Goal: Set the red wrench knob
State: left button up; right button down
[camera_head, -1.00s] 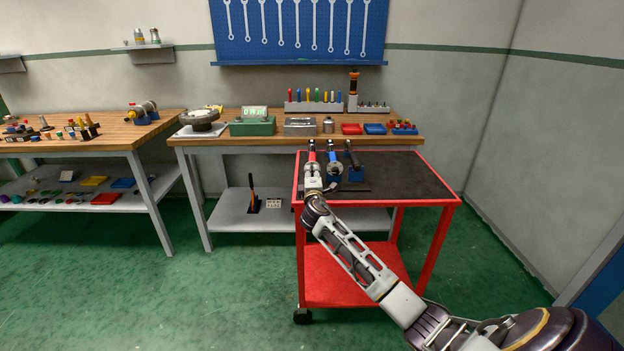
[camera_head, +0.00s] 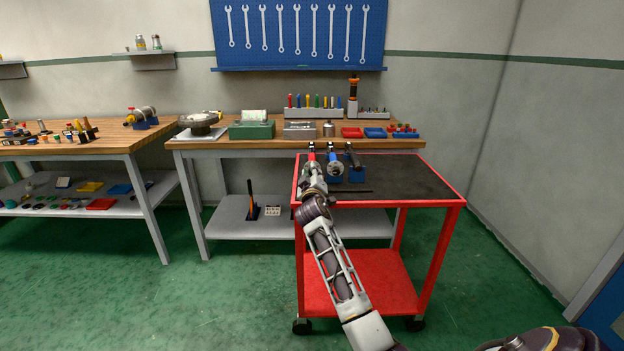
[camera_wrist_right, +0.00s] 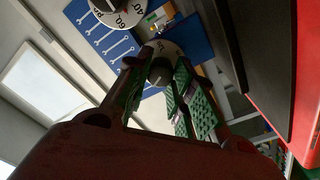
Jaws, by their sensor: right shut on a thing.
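The red wrench (camera_head: 311,156) lies at the left end of a row of three wrenches on the red cart, pointing away from me. My right gripper (camera_head: 313,176) is at its near end and hides the knob in the head view. In the right wrist view, the right gripper's green-padded fingers (camera_wrist_right: 158,88) are shut on a dark round knob (camera_wrist_right: 160,71), with a pale numbered dial (camera_wrist_right: 172,48) just behind it. The dial's reading is too small to tell. My left gripper is not in view.
The blue wrench (camera_head: 334,164) and black wrench (camera_head: 353,156) lie close to the right of the red one. The cart's dark top (camera_head: 405,176) is clear on the right. A workbench (camera_head: 230,146) stands behind. Another numbered dial (camera_wrist_right: 118,12) shows in the right wrist view.

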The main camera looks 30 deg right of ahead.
jog(key=m+b, duration=0.1)
jog(key=m, duration=0.2)
jog(key=shift+f, duration=0.15)
jog(key=shift+m+b, duration=0.3)
jog(key=shift+m, duration=0.9)
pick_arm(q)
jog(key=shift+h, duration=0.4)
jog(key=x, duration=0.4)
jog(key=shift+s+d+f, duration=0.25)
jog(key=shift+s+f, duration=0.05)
pick_arm(e)
jog(key=c, duration=1.2)
grip_release()
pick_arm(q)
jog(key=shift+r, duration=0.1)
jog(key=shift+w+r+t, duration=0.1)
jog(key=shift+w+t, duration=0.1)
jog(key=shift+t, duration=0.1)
pick_arm(e)
jog(key=shift+r, duration=0.25)
